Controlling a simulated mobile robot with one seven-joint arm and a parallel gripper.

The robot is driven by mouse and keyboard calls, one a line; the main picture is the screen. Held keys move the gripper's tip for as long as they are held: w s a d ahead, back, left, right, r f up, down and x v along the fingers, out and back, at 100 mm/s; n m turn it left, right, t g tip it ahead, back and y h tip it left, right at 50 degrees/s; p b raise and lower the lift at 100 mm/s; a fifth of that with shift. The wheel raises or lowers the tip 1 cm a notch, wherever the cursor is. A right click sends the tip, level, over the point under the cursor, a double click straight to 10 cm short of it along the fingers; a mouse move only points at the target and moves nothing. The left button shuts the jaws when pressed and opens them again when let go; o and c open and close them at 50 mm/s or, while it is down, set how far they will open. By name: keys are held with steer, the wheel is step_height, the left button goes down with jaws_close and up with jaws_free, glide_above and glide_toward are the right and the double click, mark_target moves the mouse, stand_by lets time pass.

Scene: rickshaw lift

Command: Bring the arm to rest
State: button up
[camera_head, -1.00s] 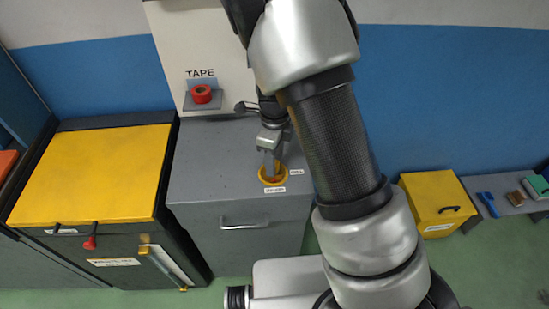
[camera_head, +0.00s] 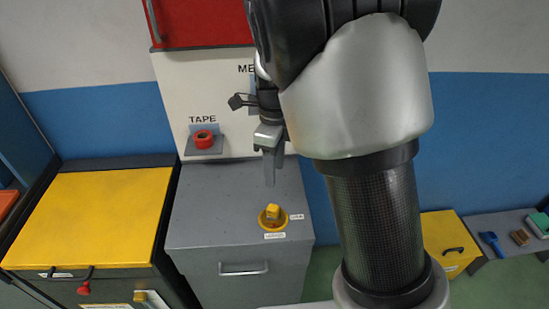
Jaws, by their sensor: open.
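My arm (camera_head: 375,215) rises on the right of the head view and bends over at the top. My gripper (camera_head: 270,178) hangs fingers down over the back part of the grey cabinet (camera_head: 205,220). It is open, and no object shows between its fingers. Below and apart from it, a small yellow block-like thing (camera_head: 273,211) sits in a round yellow holder (camera_head: 264,221) on the cabinet top. My arm hides part of the wall and the floor on the right.
A red tape roll (camera_head: 204,139) sits on a wall shelf marked TAPE, left of my gripper. A red cabinet (camera_head: 205,22) hangs above. A yellow-topped chest (camera_head: 90,215) stands at left. At right are a yellow box (camera_head: 440,236) and a low bench (camera_head: 512,245) with brushes.

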steer(key=s+d+r+n+t, duration=0.2)
steer(key=s+d+r+n, duration=0.2)
steer(key=s+r+n, duration=0.3)
steer(key=s+d+r+n+t, duration=0.3)
steer(key=s+d+r+n, duration=0.2)
steer(key=s+r+n, duration=0.3)
steer(key=s+n, duration=0.4)
steer(key=n, duration=0.3)
steer(key=shift+s+d+r+n+t, duration=0.15)
steer(key=shift+s+r+n+t, duration=0.15)
steer(key=shift+s+n, duration=0.1)
